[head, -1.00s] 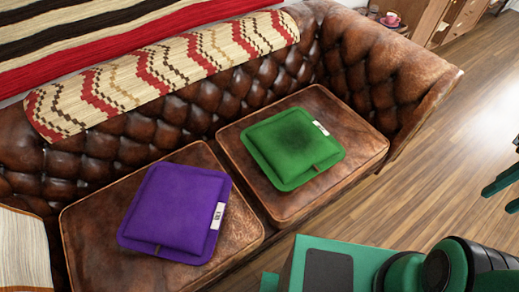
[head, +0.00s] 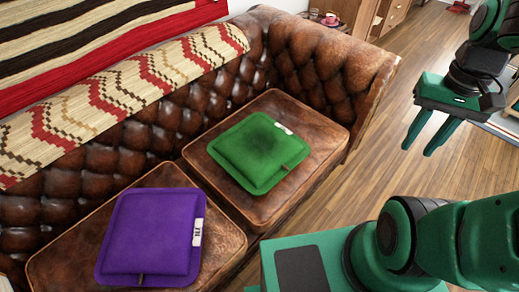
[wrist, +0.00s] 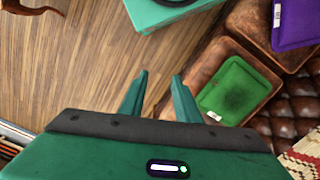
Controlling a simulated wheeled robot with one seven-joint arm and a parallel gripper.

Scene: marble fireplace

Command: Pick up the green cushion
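The green cushion (head: 258,153) lies flat on the right-hand seat of a brown leather sofa, with a white label at its upper right edge. It also shows in the wrist view (wrist: 233,89), to the right of my fingers. My gripper (head: 423,142) is in the air at the right of the head view, over the wooden floor and well apart from the cushion. Its two green fingers point down and stand apart with nothing between them; they also show in the wrist view (wrist: 158,98).
A purple cushion (head: 152,236) lies on the left-hand seat. The tufted sofa back carries a patterned throw (head: 120,92). The sofa armrest (head: 345,70) rises beyond the green cushion. A pink cup (head: 331,18) stands behind the armrest. Wooden floor (head: 350,185) in front is open.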

